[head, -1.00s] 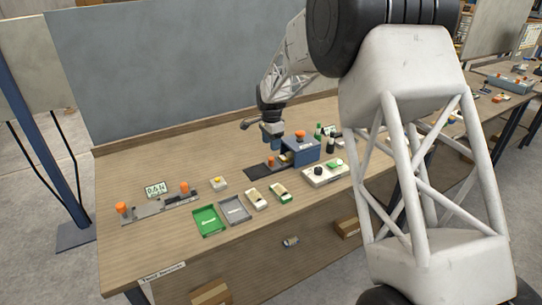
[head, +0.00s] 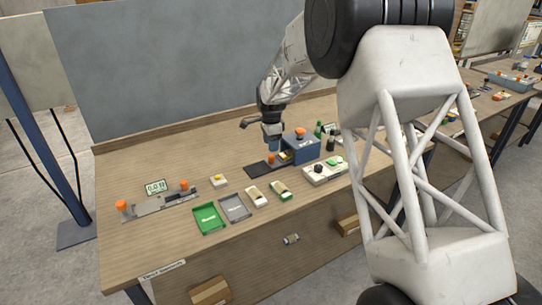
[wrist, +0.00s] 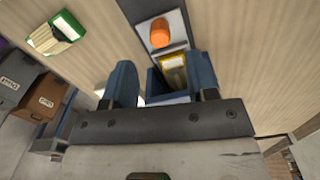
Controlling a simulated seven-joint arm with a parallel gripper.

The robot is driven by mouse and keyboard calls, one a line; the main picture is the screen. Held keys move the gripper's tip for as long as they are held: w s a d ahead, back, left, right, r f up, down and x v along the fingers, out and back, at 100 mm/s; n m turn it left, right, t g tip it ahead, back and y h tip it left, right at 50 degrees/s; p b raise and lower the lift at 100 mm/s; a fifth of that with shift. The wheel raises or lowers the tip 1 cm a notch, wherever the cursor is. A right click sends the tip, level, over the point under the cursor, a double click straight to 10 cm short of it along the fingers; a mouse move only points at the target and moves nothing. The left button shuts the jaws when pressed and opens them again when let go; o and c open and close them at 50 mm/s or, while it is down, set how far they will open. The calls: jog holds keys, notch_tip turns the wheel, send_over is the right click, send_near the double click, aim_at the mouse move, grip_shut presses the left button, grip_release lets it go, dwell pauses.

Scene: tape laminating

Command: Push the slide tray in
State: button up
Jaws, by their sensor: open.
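The blue laminator box (head: 300,149) stands toward the back of the table, with an orange knob on top. A slide tray with an upright orange knob (head: 271,159) sits on a dark base at its left side. In the wrist view the orange knob (wrist: 159,33) shows beyond my fingertips, on a grey strip. A yellow-edged piece (wrist: 173,72) lies in the blue housing near the fingers. My gripper (wrist: 163,80) is open and empty, pointing down above the tray and box. In the head view my gripper (head: 272,143) overlaps the box's left side; I cannot tell whether it touches.
A green tray (head: 208,219), a grey tray (head: 234,208) and small cards (head: 257,197) lie in front. A fixture with orange knobs (head: 160,204) is at the left.

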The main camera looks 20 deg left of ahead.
aim_at(271, 156)
jog(key=shift+f, duration=3)
jog(key=shift+c, duration=0.2)
grip_shut()
